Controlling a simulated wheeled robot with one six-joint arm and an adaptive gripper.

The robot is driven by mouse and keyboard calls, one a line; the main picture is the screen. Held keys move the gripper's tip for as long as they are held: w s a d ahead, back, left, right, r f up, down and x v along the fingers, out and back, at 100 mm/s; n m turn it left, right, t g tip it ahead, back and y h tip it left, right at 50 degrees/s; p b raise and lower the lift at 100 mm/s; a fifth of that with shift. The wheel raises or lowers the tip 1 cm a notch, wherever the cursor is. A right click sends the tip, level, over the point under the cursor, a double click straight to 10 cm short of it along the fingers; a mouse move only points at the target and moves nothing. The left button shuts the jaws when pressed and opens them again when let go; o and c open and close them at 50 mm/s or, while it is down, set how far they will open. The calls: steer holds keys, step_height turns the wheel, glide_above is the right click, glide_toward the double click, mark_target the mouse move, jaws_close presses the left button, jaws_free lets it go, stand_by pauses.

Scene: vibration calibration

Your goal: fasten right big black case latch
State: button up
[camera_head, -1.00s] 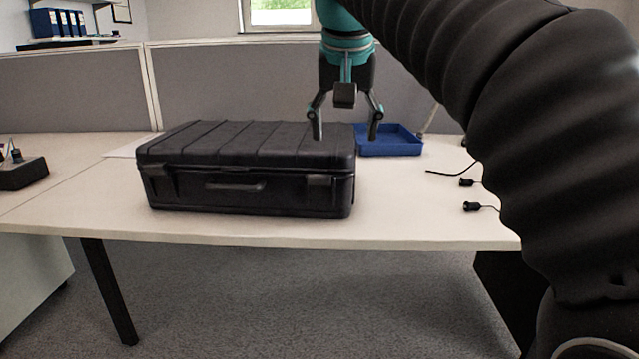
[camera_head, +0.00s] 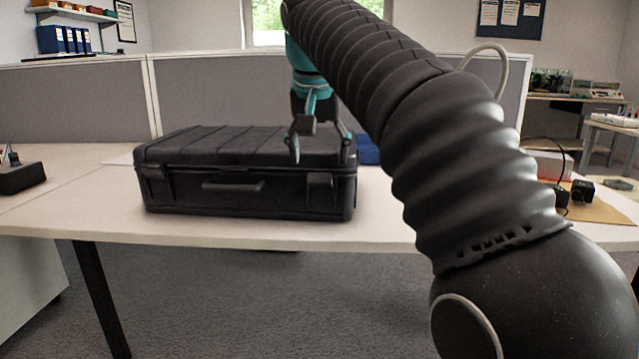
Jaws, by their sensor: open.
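The big black case (camera_head: 245,195) lies closed on the table, its front side with the handle (camera_head: 232,186) facing me. The right latch (camera_head: 320,180) is a dark block at the upper right of the front face. I cannot tell whether it is fastened. The left latch (camera_head: 153,172) is near the left front corner. My gripper (camera_head: 320,158) points down over the right part of the case, just above the right latch in the picture. Its fingers are apart with nothing between them. I cannot tell how far it is from the lid.
The table (camera_head: 250,232) is clear in front of the case. A blue tray (camera_head: 367,150) is mostly hidden behind my arm. A small black device (camera_head: 20,176) stands at the far left. A grey partition (camera_head: 200,92) runs behind the table. Small black items (camera_head: 582,190) lie at the right.

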mark_target(320, 176)
steer(key=b+x, duration=0.1)
steer(key=x, duration=0.4)
